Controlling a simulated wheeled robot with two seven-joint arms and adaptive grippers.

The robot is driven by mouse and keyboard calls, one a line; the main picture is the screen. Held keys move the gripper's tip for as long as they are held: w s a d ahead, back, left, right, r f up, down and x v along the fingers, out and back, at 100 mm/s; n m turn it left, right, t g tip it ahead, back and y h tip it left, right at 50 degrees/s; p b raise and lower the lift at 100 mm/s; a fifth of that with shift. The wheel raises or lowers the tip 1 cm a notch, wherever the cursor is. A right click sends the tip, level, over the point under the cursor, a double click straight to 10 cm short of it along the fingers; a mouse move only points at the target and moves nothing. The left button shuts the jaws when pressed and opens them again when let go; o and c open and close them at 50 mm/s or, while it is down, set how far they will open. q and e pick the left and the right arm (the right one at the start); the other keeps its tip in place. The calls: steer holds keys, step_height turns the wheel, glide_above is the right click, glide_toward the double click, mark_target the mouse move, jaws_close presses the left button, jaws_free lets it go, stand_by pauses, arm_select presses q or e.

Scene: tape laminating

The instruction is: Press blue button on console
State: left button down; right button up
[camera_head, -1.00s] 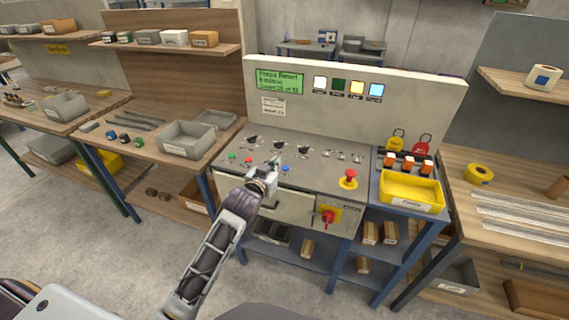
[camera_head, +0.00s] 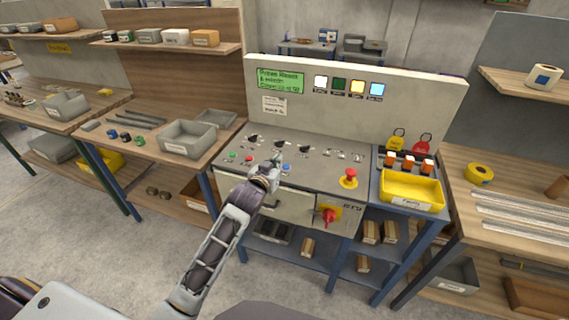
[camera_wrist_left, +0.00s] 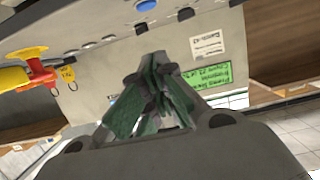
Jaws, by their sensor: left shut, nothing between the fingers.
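The console (camera_head: 318,172) stands ahead of me with a sloped grey panel. The blue button (camera_head: 286,168) is on the panel, just right of my left gripper's tip. It also shows at the top of the left wrist view (camera_wrist_left: 146,5). My left gripper (camera_head: 275,163) is shut and empty, close over the panel's front part; its fingers (camera_wrist_left: 158,95) show in the left wrist view. A gap to the blue button shows there, with no contact visible. A green button (camera_head: 233,157) and a red button (camera_head: 249,160) lie to the left. My right gripper is not in view.
A red mushroom button (camera_head: 349,177) and a red rotary switch (camera_head: 329,215) are to the right on the console. A yellow bin (camera_head: 411,189) stands right of it. A green display (camera_head: 280,80) and lamps are on the upright back panel.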

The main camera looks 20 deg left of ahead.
arm_select(q)
glide_above(286, 167)
steer(key=s, duration=0.2)
steer(key=shift+w+a+f, duration=0.1)
steer(key=shift+w+f, duration=0.05)
steer(key=shift+f, duration=2.9)
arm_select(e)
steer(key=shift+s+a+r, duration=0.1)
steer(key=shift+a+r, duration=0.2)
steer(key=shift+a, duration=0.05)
